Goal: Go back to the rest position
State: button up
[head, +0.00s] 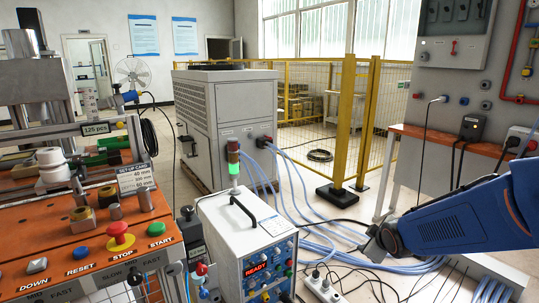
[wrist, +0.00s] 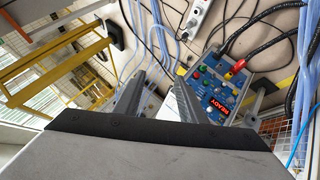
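My gripper (head: 372,246) is at the end of my blue arm, which reaches in from the right edge in the head view. It hangs above the bundle of blue hoses, to the right of the white induction heater unit (head: 234,240). In the wrist view my gripper (wrist: 160,88) shows two grey fingers apart with nothing between them. The heater's blue control panel (wrist: 222,92), with a red READY display, lies beyond the right finger. The green lamp (head: 233,170) on the heater's signal post is lit.
An orange workbench (head: 95,250) with buttons is at left. A grey chiller cabinet (head: 226,125) stands behind the heater, with a yellow fence (head: 345,125) to its right. Blue hoses (head: 325,240) and a white power strip (head: 323,289) lie on the floor. A wall cabinet (head: 455,95) is at right.

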jog(key=s+r+m+g, duration=0.1)
jog(key=s+r+m, duration=0.1)
jog(key=s, duration=0.8)
jog(key=s+a+r+m+g, duration=0.1)
jog(key=s+m, duration=0.3)
jog(key=s, duration=0.6)
jog(key=s+a+r+m+g, duration=0.1)
jog(key=s+r+m+g, duration=0.1)
jog(key=s, duration=0.8)
jog(key=shift+a+r+m+g, duration=0.15)
jog(key=shift+r+m+g, duration=0.15)
jog(key=shift+r+m, duration=0.55)
